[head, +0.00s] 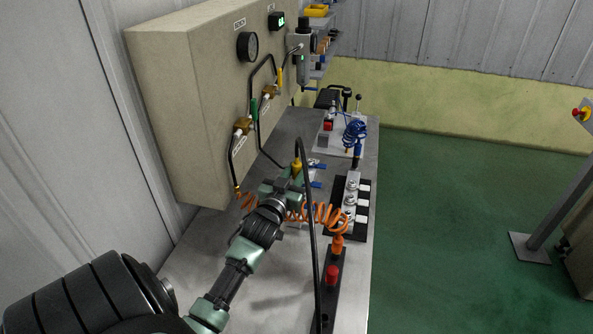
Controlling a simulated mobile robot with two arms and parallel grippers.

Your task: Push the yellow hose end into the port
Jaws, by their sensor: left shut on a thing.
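My left gripper (290,184) is over the bench in the middle of the view. It is shut on the yellow hose end (297,167), which stands roughly upright with its black hose (309,215) arching up and then down in front of the bench fittings. Valves with blue handles (317,184) sit just right of the gripper, partly hidden by it and the hose. I cannot tell which opening is the port; the gripper may hide it. The tip of the hose end is also hidden. My right gripper is not in view.
A beige panel (165,90) with a gauge (247,46) and black hoses stands left of the bench (270,285). An orange coiled hose (325,216), a black rail with a red knob (332,274) and a black-based valve block (350,205) lie close right. A blue coil (354,134) is farther back.

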